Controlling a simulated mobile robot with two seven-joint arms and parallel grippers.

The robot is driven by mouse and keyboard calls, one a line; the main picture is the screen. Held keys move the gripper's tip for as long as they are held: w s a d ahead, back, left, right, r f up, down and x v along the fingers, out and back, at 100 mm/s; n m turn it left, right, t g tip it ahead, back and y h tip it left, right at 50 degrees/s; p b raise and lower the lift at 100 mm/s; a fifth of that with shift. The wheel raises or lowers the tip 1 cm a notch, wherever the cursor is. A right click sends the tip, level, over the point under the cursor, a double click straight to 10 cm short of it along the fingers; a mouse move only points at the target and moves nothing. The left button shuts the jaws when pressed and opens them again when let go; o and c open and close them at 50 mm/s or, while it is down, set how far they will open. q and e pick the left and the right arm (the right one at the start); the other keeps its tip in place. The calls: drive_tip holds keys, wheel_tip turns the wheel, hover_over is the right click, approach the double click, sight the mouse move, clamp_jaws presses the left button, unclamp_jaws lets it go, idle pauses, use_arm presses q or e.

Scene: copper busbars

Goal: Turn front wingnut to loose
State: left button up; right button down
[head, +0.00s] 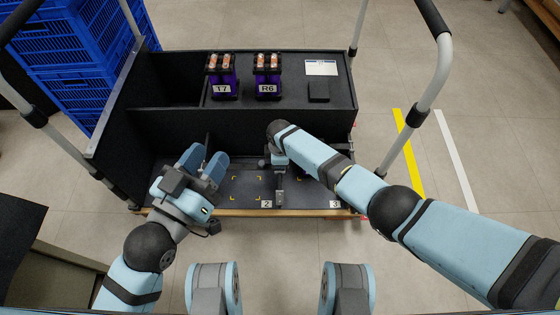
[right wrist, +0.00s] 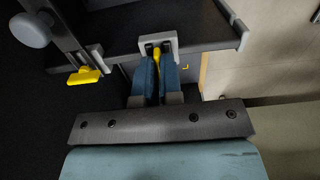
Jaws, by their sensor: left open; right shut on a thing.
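In the right wrist view, my right gripper (right wrist: 156,66) has its two blue fingers closed around a yellow wingnut (right wrist: 157,50) at a grey bracket. This wingnut is the one nearer the cart's wooden front edge, so I take it as the front one. A second yellow wingnut (right wrist: 84,75) sits free on the left, beside a grey post. In the head view, the right fingertips and both wingnuts are hidden or too small to make out. My left gripper (head: 203,163) is open and empty, above the left part of the cart's lower tray.
The black cart (head: 150,128) has grey posts and handles at its sides. Two purple holders, T7 (head: 222,88) and R6 (head: 267,89), stand on its upper shelf. Blue crates (head: 75,45) stand at the left. The tray floor between my grippers has yellow corner marks.

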drive_tip(key=shift+a, duration=0.1)
drive_tip(key=c, duration=1.3)
unclamp_jaws()
drive_tip(key=shift+r, duration=0.2)
use_arm(q)
drive_tip(key=s+a+f+g+y+p, duration=0.1)
drive_tip(key=a+f+g+y+p, duration=0.1)
drive_tip(key=f, duration=0.3)
drive_tip(key=s+a+f+g+y+p, duration=0.1)
drive_tip(key=a+f+g+y+p, duration=0.1)
drive_tip(key=f+g+p, duration=0.1)
drive_tip(key=shift+s+a+f+p, duration=0.3)
drive_tip(key=shift+f+p, duration=0.35)
drive_tip(key=shift+f, duration=0.4)
use_arm(e)
drive_tip(key=shift+r, duration=6.7)
use_arm(q)
drive_tip(key=shift+w+r, duration=0.1)
use_arm(e)
drive_tip(key=shift+r, duration=0.1)
